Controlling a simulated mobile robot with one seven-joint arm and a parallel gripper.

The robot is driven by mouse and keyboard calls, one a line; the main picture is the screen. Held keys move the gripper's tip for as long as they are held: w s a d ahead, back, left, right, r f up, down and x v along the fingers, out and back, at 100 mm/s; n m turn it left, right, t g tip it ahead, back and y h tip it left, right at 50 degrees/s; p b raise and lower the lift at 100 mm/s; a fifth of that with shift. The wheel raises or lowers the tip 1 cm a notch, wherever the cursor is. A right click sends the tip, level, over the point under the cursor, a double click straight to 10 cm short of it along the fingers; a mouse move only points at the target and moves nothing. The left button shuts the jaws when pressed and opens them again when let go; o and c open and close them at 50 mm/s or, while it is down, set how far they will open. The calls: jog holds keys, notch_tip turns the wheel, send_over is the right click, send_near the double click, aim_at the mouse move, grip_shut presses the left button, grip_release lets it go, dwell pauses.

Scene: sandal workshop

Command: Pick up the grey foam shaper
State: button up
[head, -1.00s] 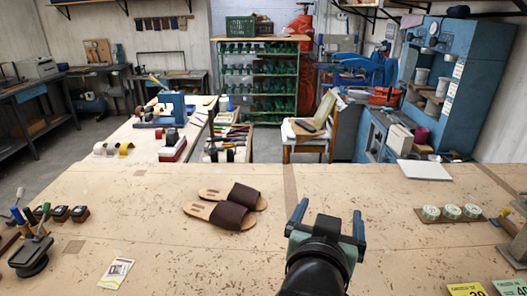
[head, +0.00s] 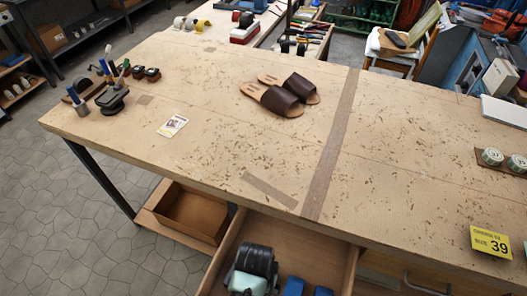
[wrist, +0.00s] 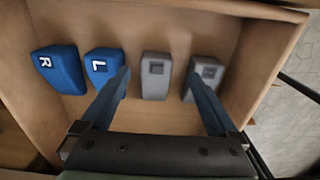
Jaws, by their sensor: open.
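In the wrist view, two grey foam shapers lie side by side in an open wooden drawer. One grey shaper (wrist: 156,84) appears between my gripper's fingers; the other grey shaper (wrist: 209,74) is partly behind the right finger. My gripper (wrist: 159,74) is open and empty, its blue fingers spread wide. Its height above the shapers is hard to judge. In the head view my gripper (head: 248,284) is over the drawer at the bottom edge, and the grey shapers are hidden there.
Blue shapers marked R (wrist: 60,72) and L (wrist: 100,66) lie left of the grey ones. Drawer walls (head: 229,247) surround them closely. The workbench (head: 220,140) above holds brown sandals (head: 287,96) and a yellow size card (head: 491,241).

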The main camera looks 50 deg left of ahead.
jog(key=shift+w+f, duration=0.2)
jog(key=shift+f, duration=1.3)
jog(key=shift+w+f, duration=0.15)
jog(key=shift+f, duration=1.3)
jog(key=c, duration=1.4)
jog(key=shift+r, duration=0.1)
